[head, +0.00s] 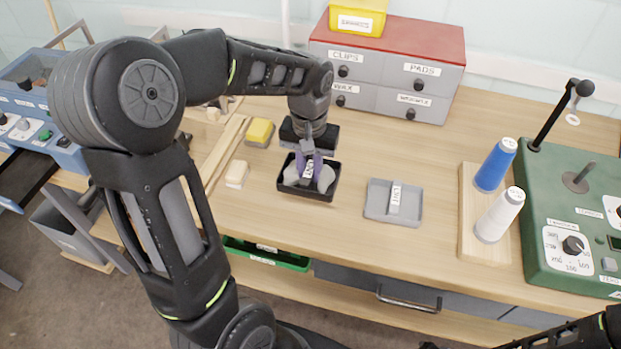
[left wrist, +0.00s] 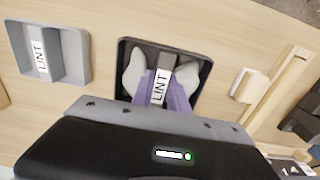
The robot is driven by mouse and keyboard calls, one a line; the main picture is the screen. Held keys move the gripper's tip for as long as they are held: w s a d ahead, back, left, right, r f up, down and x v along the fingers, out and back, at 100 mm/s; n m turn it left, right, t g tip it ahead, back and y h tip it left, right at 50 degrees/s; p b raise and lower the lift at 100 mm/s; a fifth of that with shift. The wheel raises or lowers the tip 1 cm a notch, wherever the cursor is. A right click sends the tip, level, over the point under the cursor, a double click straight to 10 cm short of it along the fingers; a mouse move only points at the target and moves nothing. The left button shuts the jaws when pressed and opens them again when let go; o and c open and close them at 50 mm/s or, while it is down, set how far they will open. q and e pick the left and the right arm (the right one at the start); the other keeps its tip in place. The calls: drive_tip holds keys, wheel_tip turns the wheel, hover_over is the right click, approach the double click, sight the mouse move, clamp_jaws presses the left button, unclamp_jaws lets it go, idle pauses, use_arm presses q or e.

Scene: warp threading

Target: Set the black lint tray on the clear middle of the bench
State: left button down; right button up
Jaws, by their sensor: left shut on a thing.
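The black lint tray (head: 309,198) is at the middle-left of the bench, with pale lumps inside and a white LINT label on its central divider. It also shows in the left wrist view (left wrist: 165,45). My left gripper (head: 308,168) points down into it, its purple fingers (left wrist: 160,88) shut on the labelled divider. The tray looks level; I cannot tell whether its base touches the bench. A grey LINT tray (head: 378,212) lies to its right, apart from it. My right gripper is out of view; part of my right arm shows at the lower right.
The wooden bench (head: 340,228) is bare in front of the trays. A yellow-topped block (head: 259,132) and a cream block (head: 236,174) lie to the left. Grey drawers (head: 380,90) stand behind; blue (head: 496,165) and white (head: 499,215) spools and a green machine (head: 570,215) stand right.

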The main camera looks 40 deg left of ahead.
sight(310, 181)
use_arm(q)
drive_tip(key=shift+f, duration=1.85)
drive_tip(key=shift+f, duration=0.15)
drive_tip(key=c, duration=1.3)
unclamp_jaws()
wheel_tip(310, 181, up, 12)
drive_tip(key=shift+r, duration=0.2)
